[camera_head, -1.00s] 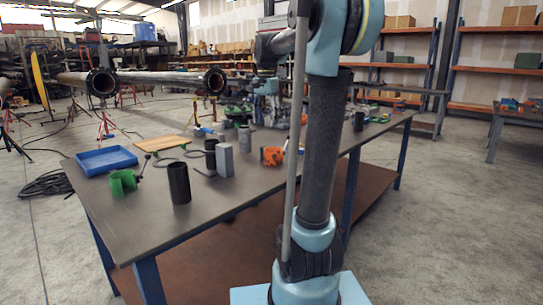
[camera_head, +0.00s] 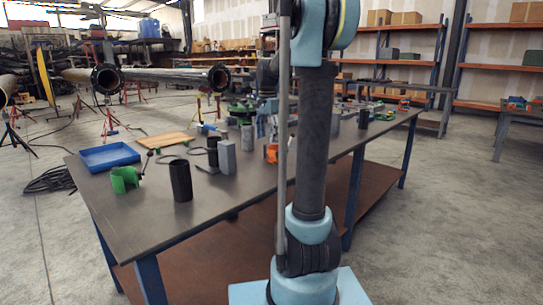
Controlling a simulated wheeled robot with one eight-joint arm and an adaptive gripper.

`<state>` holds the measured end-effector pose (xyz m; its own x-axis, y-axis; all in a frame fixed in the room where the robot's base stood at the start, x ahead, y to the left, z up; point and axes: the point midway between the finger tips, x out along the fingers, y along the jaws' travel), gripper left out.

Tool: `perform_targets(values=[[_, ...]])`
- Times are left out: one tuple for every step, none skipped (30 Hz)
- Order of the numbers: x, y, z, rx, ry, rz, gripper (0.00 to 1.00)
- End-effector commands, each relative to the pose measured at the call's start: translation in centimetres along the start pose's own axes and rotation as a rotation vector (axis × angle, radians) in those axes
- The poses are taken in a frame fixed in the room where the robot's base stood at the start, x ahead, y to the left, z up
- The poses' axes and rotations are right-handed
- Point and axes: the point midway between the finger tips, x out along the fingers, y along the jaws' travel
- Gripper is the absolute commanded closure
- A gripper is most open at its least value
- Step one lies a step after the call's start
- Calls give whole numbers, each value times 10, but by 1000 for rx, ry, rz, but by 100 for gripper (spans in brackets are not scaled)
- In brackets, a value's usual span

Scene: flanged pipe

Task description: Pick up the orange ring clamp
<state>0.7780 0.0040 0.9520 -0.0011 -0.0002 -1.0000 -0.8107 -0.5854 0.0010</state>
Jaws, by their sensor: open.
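The orange ring clamp (camera_head: 271,153) lies on the dark-topped workbench (camera_head: 140,216), near its middle. My upright arm and the thin grey rod beside it cover its right part. The dark end of my arm with my gripper (camera_head: 267,92) shows small, left of the arm column and above the clamp in the picture. It is open and apart from the clamp, with nothing visible in it. Its fingertips are hard to make out against the cluttered background.
On the bench are a blue tray (camera_head: 109,156), a green ring clamp (camera_head: 125,179), a black cylinder (camera_head: 181,180), a grey block (camera_head: 227,157) and an orange board (camera_head: 165,140). Flanged pipes (camera_head: 175,76) lie behind. The bench's near-left corner is bare.

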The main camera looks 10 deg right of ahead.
Motion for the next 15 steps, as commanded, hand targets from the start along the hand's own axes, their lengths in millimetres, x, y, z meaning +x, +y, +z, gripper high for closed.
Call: perform_targets(values=[[5, 0, 0, 0, 0, 0, 42], [7, 0, 0, 0, 0, 0, 42], [9, 0, 0, 0, 0, 0, 42], [10, 0, 0, 0, 0, 0, 42], [10, 0, 0, 0, 0, 0, 42], [12, 0, 0, 0, 0, 0, 42], [14, 0, 0, 0, 0, 0, 42], [16, 0, 0, 0, 0, 0, 42], [20, 0, 0, 0, 0, 0, 42], [24, 0, 0, 0, 0, 0, 42], [27, 0, 0, 0, 0, 0, 42], [33, 0, 0, 0, 0, 0, 42], [38, 0, 0, -1, 0, 0, 42], [42, 0, 0, -1, 0, 0, 42], [48, 0, 0, -1, 0, 0, 42]])
